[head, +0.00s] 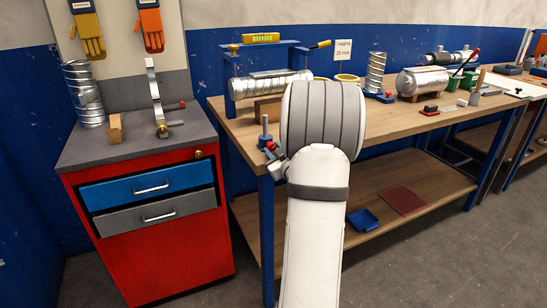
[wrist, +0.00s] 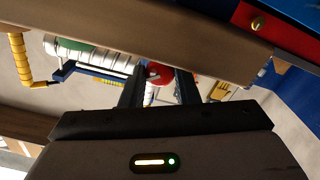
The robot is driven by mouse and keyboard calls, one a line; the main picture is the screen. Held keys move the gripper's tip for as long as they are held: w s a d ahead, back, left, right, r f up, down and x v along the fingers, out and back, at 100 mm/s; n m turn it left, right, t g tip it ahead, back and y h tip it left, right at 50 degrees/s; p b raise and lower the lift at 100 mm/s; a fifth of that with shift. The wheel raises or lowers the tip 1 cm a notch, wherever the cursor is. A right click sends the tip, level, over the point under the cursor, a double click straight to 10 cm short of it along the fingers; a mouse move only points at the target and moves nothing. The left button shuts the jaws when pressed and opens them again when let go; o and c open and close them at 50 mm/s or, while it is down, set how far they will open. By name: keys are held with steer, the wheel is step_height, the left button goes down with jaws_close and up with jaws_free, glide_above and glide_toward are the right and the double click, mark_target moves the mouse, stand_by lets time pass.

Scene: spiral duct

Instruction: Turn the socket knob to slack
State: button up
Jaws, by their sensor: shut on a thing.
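In the head view my gripper (head: 274,153) is at the front left corner of the workbench, just below a grey upright post (head: 265,126). A small red part (head: 271,146) shows at its fingertips. In the wrist view the two dark fingers of my gripper (wrist: 158,80) stand on either side of a round red knob (wrist: 158,70), apparently the socket knob, and are shut on it. The fingers hide part of it. No slack mark is readable. A silver spiral duct (head: 262,84) lies in a blue frame (head: 233,70) on the bench behind.
A red cabinet (head: 170,250) with drawers stands left of the bench (head: 225,117). On the bench, yellow rings (head: 346,79), an upright duct piece (head: 376,72) and a large silver cylinder (head: 423,82) stand to the right. My arm hides the middle of the bench front.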

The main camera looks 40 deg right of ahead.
stand_by(0.4)
steer(key=o, duration=1)
steer(key=shift+v, duration=3.85)
